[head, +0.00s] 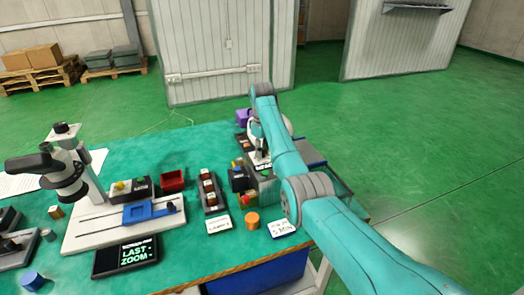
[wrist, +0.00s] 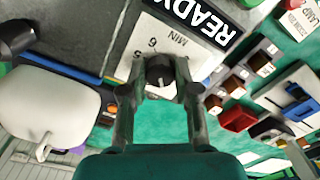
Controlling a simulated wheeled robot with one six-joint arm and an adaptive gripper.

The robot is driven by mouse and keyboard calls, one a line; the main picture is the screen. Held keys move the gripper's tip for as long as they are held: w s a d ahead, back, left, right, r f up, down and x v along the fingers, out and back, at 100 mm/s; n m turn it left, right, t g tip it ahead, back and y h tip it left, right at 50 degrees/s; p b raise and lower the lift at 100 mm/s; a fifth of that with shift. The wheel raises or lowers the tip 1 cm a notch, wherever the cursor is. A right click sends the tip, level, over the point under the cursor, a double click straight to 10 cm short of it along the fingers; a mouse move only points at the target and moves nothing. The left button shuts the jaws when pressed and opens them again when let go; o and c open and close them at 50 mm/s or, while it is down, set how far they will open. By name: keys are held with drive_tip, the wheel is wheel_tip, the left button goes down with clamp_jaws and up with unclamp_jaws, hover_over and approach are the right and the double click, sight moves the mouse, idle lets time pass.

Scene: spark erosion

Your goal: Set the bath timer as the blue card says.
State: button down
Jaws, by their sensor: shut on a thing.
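In the wrist view my gripper (wrist: 158,90) is closed around a small black timer knob (wrist: 160,70), one finger on each side. The knob sits on a pale dial plate (wrist: 143,48) where 5, 6 and MIN can be read. Where its pointer stands I cannot tell surely. A black READY display (wrist: 205,22) is beside the plate on the grey bath panel (wrist: 88,25). In the head view the blue-edged card (head: 282,228) lies near the table's front edge; its small lettering is hard to read. My arm partly hides the bath area there.
A green-lettered card (head: 219,225) and an orange cylinder (head: 252,221) lie near the blue card. A microscope (head: 68,180), a LAST ZOOM display (head: 125,257) and a red bin (head: 172,181) stand further left. A white rounded object (wrist: 45,105) is close beside my gripper.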

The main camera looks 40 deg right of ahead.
drive_tip(key=m, duration=1.2)
drive_tip(key=shift+m, duration=0.4)
drive_tip(key=m, duration=0.6)
drive_tip(key=shift+w+a, duration=0.1)
drive_tip(key=m, duration=0.7)
drive_tip(key=c, duration=0.8)
unclamp_jaws()
drive_tip(key=shift+c, duration=0.2)
drive_tip(key=shift+r, duration=3.75)
